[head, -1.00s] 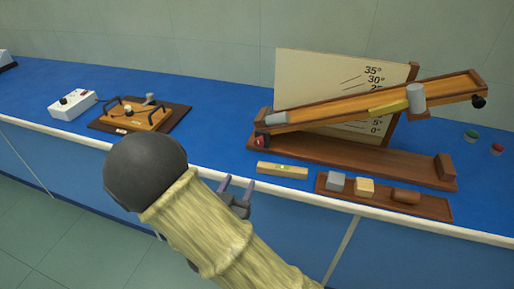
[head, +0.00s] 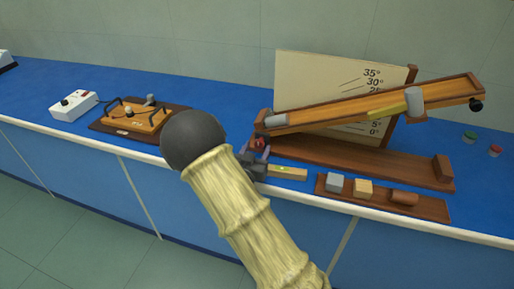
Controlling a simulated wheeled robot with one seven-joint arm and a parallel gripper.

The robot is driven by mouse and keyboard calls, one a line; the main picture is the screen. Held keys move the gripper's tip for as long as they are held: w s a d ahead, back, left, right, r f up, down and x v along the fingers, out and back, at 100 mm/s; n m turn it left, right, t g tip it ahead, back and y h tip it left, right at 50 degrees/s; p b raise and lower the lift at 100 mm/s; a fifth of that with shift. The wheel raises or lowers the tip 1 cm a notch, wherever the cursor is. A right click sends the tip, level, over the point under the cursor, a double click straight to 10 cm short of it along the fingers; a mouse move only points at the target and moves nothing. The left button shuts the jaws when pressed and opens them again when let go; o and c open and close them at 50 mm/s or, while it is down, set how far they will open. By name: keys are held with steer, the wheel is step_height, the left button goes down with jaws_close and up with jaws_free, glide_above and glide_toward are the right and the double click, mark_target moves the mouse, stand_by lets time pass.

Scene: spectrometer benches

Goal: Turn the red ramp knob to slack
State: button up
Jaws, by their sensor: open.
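The red ramp knob (head: 260,142) is at the lower left end of the inclined wooden ramp (head: 345,112), near the hinge end. The ramp is tilted up to the right in front of a cream angle board (head: 330,70) marked in degrees. A grey block (head: 276,120) lies at the ramp's low end, and a grey cylinder (head: 414,98) is at its upper part. My gripper (head: 258,160) is open and empty, just below and in front of the red knob. My arm hides part of the bench front, and whether the fingers touch the knob cannot be told.
A spirit level (head: 288,173) lies right beside my gripper. A wooden tray (head: 383,200) with several blocks sits at the front edge. A white box (head: 73,106) and a wooden apparatus (head: 138,119) stand on the left. Green (head: 470,137) and red (head: 495,150) discs lie at far right.

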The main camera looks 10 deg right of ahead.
steer(key=shift+w+d, duration=0.25)
steer(key=shift+w, duration=0.15)
steer(key=shift+s, duration=0.1)
steer(key=c, duration=1)
steer(key=shift+o, duration=0.2)
